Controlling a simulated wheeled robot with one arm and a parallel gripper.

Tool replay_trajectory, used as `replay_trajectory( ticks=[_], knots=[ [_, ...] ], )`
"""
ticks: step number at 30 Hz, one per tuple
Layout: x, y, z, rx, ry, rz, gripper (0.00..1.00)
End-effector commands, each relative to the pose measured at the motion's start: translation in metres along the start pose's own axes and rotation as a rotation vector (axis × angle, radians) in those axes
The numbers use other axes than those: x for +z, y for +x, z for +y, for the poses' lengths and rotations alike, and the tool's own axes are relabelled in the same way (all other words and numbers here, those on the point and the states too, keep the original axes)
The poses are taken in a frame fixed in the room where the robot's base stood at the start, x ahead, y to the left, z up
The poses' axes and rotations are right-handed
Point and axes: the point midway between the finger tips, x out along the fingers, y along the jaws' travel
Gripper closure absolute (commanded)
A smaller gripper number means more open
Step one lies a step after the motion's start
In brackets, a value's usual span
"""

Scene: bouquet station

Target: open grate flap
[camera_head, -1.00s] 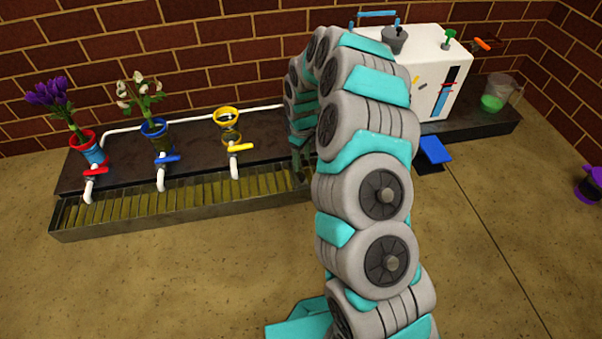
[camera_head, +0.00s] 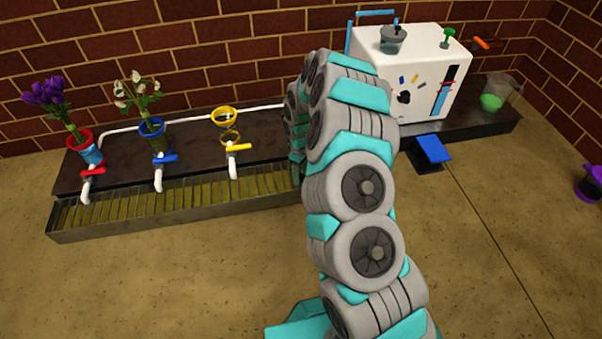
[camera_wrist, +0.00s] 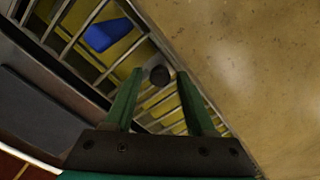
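The grate (camera_head: 170,205) is a long trough with dark bars over a yellow bottom, running along the front of the dark counter. In the wrist view, the barred grate (camera_wrist: 75,50) lies under my gripper (camera_wrist: 160,74). A dark round knob (camera_wrist: 160,76) shows between my fingertips, with a small gap on each side. My green fingers are apart and hold nothing. I cannot make out the flap's outline. In the head view my arm hides the gripper and the right end of the grate.
A blue piece (camera_wrist: 107,34) shows at the grate; I cannot tell whether it is under the bars. Red (camera_head: 92,171), blue (camera_head: 165,158) and yellow (camera_head: 238,147) tap handles overhang the trough. A white machine (camera_head: 420,75) and blue pedal (camera_head: 433,149) stand right. The front floor is clear.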

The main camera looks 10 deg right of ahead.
Motion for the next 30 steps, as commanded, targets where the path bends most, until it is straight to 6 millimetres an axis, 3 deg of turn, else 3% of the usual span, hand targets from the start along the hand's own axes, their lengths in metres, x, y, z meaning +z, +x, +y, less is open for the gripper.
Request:
replay_trajectory(
  ticks=[2, 14, 30],
  knots=[
    [0.0000, 0.0000, 0.0000, 0.000, 0.000, 0.000, 0.55],
    [0.0000, 0.0000, 0.0000, 0.000, 0.000, 0.000, 1.00],
    [-0.0001, -0.0001, -0.0001, 0.000, 0.000, 0.000, 1.00]
  ],
)
